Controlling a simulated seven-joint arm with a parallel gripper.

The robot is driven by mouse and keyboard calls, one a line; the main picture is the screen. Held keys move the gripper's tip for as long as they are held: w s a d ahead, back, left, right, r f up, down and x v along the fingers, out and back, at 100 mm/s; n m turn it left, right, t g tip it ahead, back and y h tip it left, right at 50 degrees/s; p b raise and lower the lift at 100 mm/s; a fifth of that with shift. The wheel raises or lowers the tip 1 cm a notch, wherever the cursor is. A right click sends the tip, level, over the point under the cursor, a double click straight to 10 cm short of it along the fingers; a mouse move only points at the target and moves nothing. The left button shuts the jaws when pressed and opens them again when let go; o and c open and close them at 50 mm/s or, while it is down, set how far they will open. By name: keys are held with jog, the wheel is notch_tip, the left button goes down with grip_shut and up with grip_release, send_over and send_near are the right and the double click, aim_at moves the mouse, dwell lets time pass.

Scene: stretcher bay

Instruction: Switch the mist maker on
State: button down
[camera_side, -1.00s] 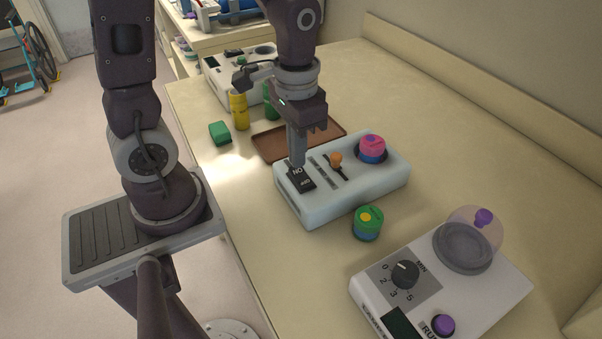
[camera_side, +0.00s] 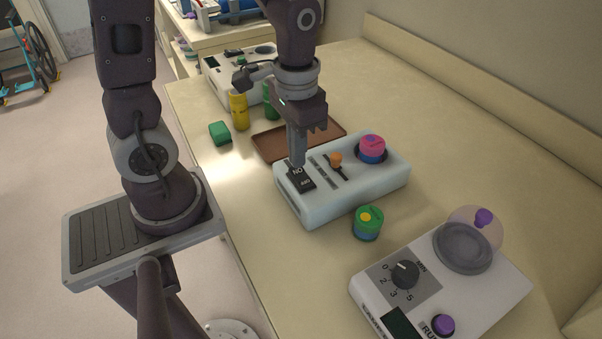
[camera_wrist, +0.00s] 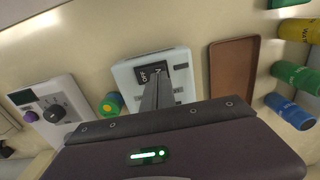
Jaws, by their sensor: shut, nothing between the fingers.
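The pale box with an ON/OFF rocker, which I take for the mist maker (camera_side: 343,199), sits on the cream bench top; no name on it is readable. Its black rocker switch (camera_side: 304,184) is at the left end, with ON on the far half and OFF on the near half. My gripper (camera_side: 298,163) is shut, empty and points down with its tips at the ON half. In the wrist view my fingers (camera_wrist: 156,98) cover part of the ON label, and OFF on the rocker (camera_wrist: 144,77) stays visible. Contact looks likely, but the exact rocker tilt is unclear.
An orange slider knob (camera_side: 336,158) and a pink-topped pot (camera_side: 372,147) are on the same box. A green-lidded pot (camera_side: 368,223) stands in front. A dial unit (camera_side: 447,285) is at the right front. A brown tray (camera_side: 272,147) lies behind my gripper.

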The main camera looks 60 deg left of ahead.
aim_at(297, 170)
jog(key=shift+f, duration=0.95)
dwell(0.5)
jog(key=shift+r, duration=3.65)
jog(key=s+d+r+t, duration=0.2)
jog(key=s+r+t, duration=0.3)
jog(key=s+r, duration=0.3)
jog(key=shift+s+t, duration=0.3)
jog(key=shift+s, duration=0.05)
